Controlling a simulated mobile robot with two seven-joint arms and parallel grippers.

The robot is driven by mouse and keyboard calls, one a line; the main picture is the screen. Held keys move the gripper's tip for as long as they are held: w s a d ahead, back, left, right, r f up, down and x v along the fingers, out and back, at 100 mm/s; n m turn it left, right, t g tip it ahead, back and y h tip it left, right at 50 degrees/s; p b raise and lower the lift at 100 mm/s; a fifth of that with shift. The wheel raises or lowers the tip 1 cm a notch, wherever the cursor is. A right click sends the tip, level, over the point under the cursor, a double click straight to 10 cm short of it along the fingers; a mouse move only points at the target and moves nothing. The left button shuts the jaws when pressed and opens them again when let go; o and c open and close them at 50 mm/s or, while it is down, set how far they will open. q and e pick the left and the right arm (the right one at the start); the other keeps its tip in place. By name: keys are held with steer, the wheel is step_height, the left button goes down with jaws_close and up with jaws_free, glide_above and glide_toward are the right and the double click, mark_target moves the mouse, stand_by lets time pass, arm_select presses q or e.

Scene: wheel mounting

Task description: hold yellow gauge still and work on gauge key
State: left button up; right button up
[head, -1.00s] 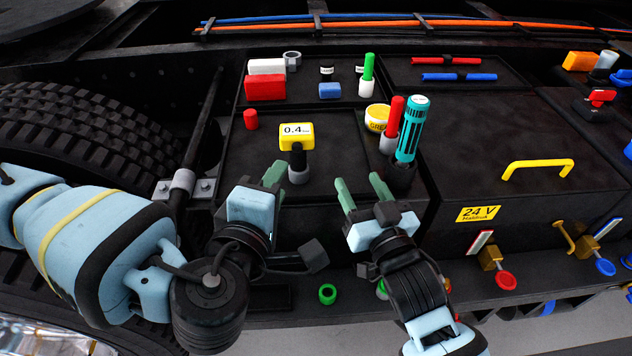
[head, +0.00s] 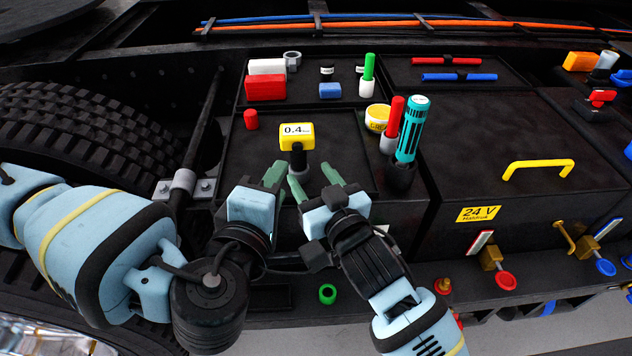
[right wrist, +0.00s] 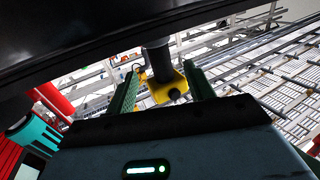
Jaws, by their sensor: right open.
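The yellow gauge (head: 297,137), its display reading 0.4, stands upright on a dark stem and grey base on the black deck. In the right wrist view its yellow body (right wrist: 163,92), with a dark round knob, shows between my right fingertips, apart from both. My right gripper (head: 314,178) is open and empty, just in front of the gauge's base. My left gripper (head: 275,174) is low, at the left front of the gauge; its finger gap is hard to see. I cannot make out a separate gauge key; the base is partly hidden by my right finger.
A teal cylinder (head: 411,130), a red-topped stick (head: 394,118) and a yellow round tin (head: 377,118) stand right of the gauge. A small red cylinder (head: 251,119) is to its left. Red and blue blocks stand behind. The deck between is bare.

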mark_target(302, 163)
steer(key=shift+x, duration=3.4)
steer(key=shift+c, duration=0.4)
jaws_close()
arm_select(q)
jaws_close()
